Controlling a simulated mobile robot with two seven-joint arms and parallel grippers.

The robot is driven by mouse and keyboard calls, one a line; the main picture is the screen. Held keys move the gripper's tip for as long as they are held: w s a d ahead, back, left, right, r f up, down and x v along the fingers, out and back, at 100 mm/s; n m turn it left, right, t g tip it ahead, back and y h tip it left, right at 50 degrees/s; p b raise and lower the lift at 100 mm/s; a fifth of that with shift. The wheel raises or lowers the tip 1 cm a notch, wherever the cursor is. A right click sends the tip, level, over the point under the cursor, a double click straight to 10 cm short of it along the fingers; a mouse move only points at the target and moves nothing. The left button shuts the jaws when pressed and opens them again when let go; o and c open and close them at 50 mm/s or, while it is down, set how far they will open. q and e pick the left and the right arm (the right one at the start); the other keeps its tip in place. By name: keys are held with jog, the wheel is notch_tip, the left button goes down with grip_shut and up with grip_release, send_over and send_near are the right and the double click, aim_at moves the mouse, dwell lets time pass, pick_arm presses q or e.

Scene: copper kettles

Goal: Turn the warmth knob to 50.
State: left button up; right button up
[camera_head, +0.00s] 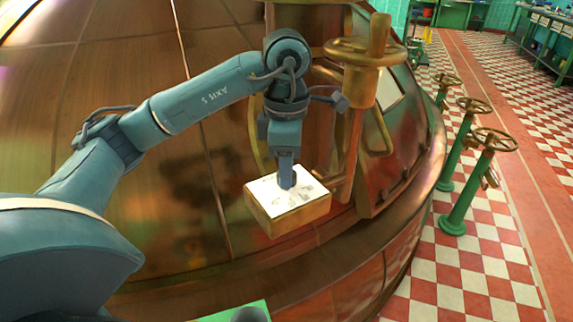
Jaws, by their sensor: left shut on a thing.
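A brass-coloured box (290,217) with a white top face (262,188) sticks out from the big copper kettle (120,200). The white face has faint markings that are too small to read. My left gripper (288,184) points straight down over the middle of this face and is shut on the small knob there. The knob is almost wholly hidden by the fingers, so its setting cannot be read. My right gripper is not in view.
A brass handwheel (365,52) on an upright shaft stands just behind and right of the box. Green valve posts with wheels (494,139) line the red and white checkered floor (480,240) at right. Green workbenches (545,35) stand at the far right.

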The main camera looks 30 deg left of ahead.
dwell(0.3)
pick_arm(q)
jog(key=o, duration=1)
jog(key=shift+c, duration=0.2)
